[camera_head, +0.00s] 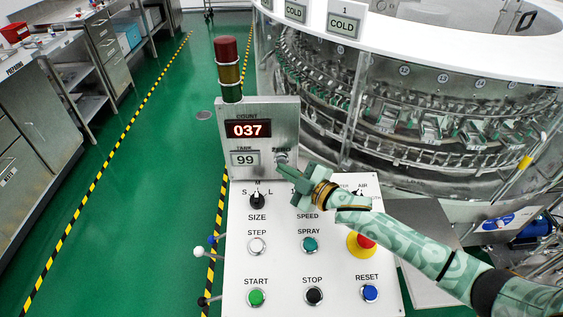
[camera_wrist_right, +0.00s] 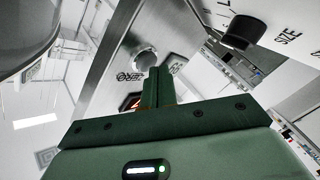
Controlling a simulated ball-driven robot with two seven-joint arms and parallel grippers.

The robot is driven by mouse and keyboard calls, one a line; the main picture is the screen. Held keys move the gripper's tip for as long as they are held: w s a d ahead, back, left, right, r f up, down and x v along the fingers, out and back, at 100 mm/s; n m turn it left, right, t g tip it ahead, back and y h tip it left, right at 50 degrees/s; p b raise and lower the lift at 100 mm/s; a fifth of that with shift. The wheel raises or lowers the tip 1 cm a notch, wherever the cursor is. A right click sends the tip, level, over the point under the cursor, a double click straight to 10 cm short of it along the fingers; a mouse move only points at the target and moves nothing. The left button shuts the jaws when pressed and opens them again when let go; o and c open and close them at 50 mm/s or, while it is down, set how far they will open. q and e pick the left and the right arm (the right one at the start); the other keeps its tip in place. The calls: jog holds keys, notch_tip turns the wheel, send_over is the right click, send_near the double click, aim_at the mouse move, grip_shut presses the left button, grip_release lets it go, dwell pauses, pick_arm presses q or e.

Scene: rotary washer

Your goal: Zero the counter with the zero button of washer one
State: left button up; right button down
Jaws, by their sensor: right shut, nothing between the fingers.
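The count display (camera_head: 249,129) reads 037 in red on the upright grey panel (camera_head: 287,118). The zero button (camera_head: 281,156) is a small round silver button low on that panel, to the right of the tank display (camera_head: 245,158), which reads 99. My right gripper (camera_head: 285,168) is shut and empty, its tips close to the zero button's lower side in the head view. In the right wrist view, the shut fingers (camera_wrist_right: 155,85) point toward the panel just beside the zero button (camera_wrist_right: 146,61). I cannot tell whether they touch. My left gripper is not in view.
The sloping white console holds the size knob (camera_head: 257,199), step button (camera_head: 257,245), spray button (camera_head: 309,244), red emergency stop (camera_head: 364,241) and start, stop and reset buttons. A stack light (camera_head: 228,68) stands behind the panel. The rotary washer (camera_head: 430,110) fills the right.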

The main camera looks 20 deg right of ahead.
jog(key=shift+w+d, duration=0.1)
jog(key=shift+w, duration=0.2)
jog(key=shift+s, duration=0.15)
dwell(0.5)
jog(key=shift+s+a+p, duration=0.25)
jog(key=shift+s+p, duration=0.25)
jog(key=shift+s, duration=0.2)
jog(key=s+p, duration=0.1)
jog(key=s, duration=0.1)
jog(key=s+a+p, duration=0.1)
jog(key=s, duration=0.1)
jog(key=shift+s+a+p, duration=0.2)
jog(key=shift+s+p, duration=0.1)
jog(key=shift+s, duration=0.1)
dwell(0.4)
